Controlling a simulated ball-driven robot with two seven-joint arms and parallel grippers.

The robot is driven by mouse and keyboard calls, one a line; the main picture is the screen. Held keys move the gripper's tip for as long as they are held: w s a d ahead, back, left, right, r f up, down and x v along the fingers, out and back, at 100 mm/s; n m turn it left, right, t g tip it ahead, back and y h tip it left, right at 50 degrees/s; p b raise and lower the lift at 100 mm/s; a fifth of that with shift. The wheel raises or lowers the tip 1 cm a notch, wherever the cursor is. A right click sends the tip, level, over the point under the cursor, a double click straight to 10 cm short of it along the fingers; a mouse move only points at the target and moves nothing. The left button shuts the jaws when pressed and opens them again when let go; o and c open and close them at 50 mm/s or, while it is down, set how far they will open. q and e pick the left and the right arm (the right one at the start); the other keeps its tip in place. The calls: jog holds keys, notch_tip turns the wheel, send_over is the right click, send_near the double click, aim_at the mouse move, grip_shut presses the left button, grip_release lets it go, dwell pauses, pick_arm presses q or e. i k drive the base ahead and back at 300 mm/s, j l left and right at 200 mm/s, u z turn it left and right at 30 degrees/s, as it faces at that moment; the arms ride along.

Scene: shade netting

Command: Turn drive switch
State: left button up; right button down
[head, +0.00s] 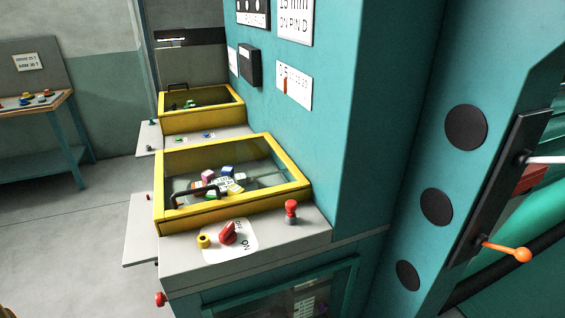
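A red rotary switch (228,234) sits on a white label plate (238,250) on the grey top of the near console. The plate reads "ON" at its lower right and has partly hidden lettering near the top. The knob's handle slants up to the right. A yellow ring-shaped part (204,240) with a dark centre is just left of it. A red-topped knob (291,211) stands to its right. Neither of my grippers shows clearly in the head view.
Behind the switch is a yellow-framed clear cover (282,161) with a black handle over coloured blocks. A teal cabinet rises at the right, with an orange-knobbed lever (520,254). A side table (40,105) stands far left. Floor at left is clear.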

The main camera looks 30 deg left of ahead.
aim_at(228, 235)
jog(key=u, duration=1.3)
